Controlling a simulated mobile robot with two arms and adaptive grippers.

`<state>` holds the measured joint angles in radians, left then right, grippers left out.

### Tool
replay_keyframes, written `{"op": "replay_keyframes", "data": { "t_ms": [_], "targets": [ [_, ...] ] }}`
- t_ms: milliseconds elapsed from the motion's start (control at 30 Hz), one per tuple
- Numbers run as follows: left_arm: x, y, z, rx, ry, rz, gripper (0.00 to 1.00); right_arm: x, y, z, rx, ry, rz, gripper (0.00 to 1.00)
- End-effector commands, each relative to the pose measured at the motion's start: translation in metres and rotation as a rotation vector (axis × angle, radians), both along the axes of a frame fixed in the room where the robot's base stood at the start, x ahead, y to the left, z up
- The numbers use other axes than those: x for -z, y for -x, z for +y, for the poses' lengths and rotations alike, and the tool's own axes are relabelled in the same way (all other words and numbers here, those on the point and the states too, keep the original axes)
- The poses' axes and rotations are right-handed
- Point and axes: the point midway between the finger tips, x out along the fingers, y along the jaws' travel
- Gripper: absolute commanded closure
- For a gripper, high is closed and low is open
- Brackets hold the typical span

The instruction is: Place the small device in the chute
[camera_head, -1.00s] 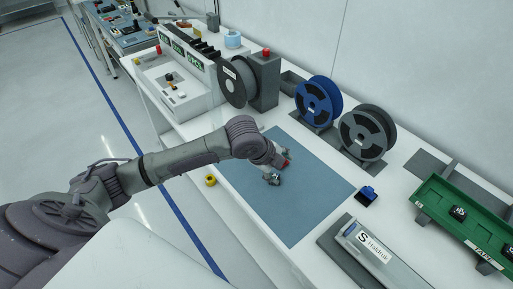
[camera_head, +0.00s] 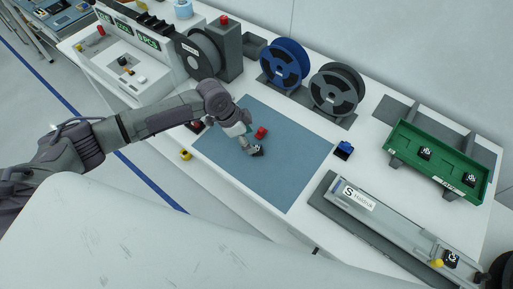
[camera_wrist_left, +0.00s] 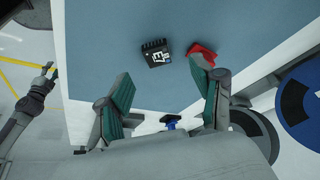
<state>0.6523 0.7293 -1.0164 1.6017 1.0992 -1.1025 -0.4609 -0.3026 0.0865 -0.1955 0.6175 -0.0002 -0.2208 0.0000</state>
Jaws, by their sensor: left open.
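A small black device with a white label (camera_wrist_left: 156,53) lies on the blue mat (camera_head: 295,155), between and beyond my left fingertips in the wrist view. In the head view I cannot pick it out near the gripper. My left gripper (camera_head: 250,148) points down over the mat; its green-padded fingers (camera_wrist_left: 163,95) are apart with nothing between them. A long grey channel labelled "Holdtuk" (camera_head: 390,225), which looks like the chute, lies at the right. Another small black device (camera_head: 452,258) sits at its right end.
A red piece (camera_head: 261,132) lies on the mat beside the gripper; in the wrist view a finger partly covers it. A blue piece (camera_head: 343,150) sits off the mat's right edge. A green tray (camera_head: 400,145) holds black devices. Reels (camera_head: 285,65) stand behind the mat.

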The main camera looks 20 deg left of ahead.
Motion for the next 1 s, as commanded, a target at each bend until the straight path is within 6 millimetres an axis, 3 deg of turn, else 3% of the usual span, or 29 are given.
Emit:
{"op": "replay_keyframes", "data": {
  "t_ms": [167, 400, 667, 1000],
  "targets": [
    [0.018, 0.0, -0.005, 0.0, 0.001, 0.004, 0.33, -0.016, -0.002, 0.015, -0.001, -0.019, -0.003, 0.58],
    [0.048, -0.004, -0.013, 0.001, 0.0, 0.0, 0.33, -0.023, -0.003, 0.013, -0.003, -0.016, -0.005, 0.58],
    [0.05, -0.004, -0.013, 0.001, 0.001, -0.001, 0.35, -0.022, -0.004, 0.007, -0.004, -0.009, -0.006, 0.58],
    [0.05, -0.004, -0.013, 0.001, 0.001, -0.001, 0.88, -0.022, -0.004, 0.004, -0.002, -0.005, -0.007, 0.58]
  ]
}}
